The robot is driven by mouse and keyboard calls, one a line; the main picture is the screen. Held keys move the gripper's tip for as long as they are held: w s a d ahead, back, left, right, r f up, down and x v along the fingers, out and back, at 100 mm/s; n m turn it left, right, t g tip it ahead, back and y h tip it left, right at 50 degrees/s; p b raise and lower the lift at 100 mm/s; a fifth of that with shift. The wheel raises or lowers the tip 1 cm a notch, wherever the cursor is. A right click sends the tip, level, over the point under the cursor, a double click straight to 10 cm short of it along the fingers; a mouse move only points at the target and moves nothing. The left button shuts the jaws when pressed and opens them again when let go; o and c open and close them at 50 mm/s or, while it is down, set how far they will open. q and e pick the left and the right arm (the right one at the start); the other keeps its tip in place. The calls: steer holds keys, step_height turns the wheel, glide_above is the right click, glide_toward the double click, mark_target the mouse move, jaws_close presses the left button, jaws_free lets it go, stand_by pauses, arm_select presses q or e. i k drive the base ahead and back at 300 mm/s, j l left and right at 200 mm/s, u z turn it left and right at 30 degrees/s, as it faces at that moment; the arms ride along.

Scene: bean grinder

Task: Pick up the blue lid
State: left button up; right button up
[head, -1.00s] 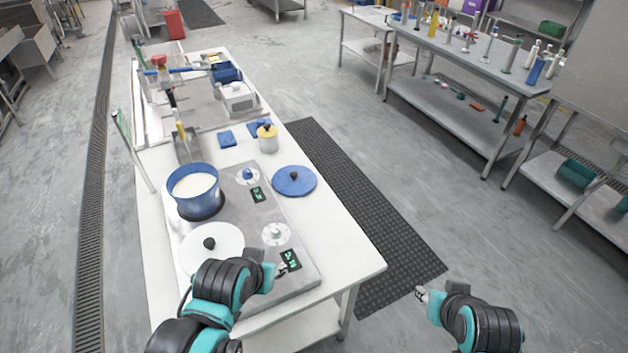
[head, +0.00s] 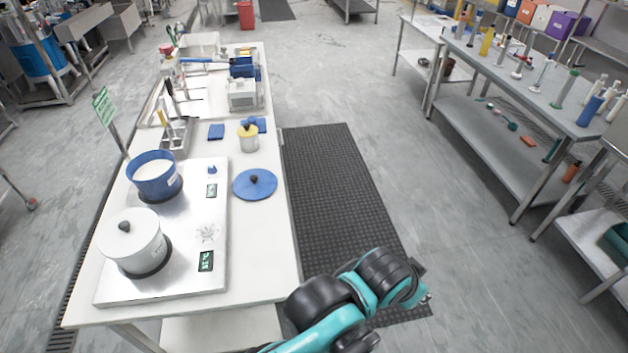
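The blue lid (head: 263,188), a round disc with a dark knob on top, lies flat on the white table (head: 262,235), just right of the cooktop (head: 207,232). My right gripper is out of view.
A blue pot (head: 157,183) of white contents and a lidded white pot (head: 134,247) stand on the cooktop. A dark mat (head: 340,190) covers clear floor to the right.

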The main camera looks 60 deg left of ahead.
mark_target(253, 184)
steer(key=i+l, duration=0.2)
steer(key=i, duration=0.2)
steer(key=i+l+z, duration=0.1)
steer(key=i, duration=0.3)
steer(key=i+u, duration=0.2)
steer(key=u, duration=0.2)
steer(key=i+u, duration=0.25)
steer(key=u, duration=0.2)
steer(key=i+l+u, duration=0.1)
steer(key=u, duration=0.3)
steer(key=i+j+u, duration=0.1)
steer(key=u, duration=0.35)
steer(key=i+u, duration=0.6)
steer(key=u, duration=0.3)
steer(key=i+l+u, duration=0.15)
steer(key=u, duration=0.3)
steer(key=i+l+u, duration=0.2)
steer(key=u, duration=0.2)
steer(key=i+l+u, duration=0.2)
steer(key=u, duration=0.25)
steer(key=i+l+u, duration=0.25)
steer(key=u, duration=0.2)
steer(key=i+l+u, duration=0.2)
steer(key=u, duration=0.25)
steer(key=i+l+u, duration=0.1)
steer(key=l+u, duration=0.3)
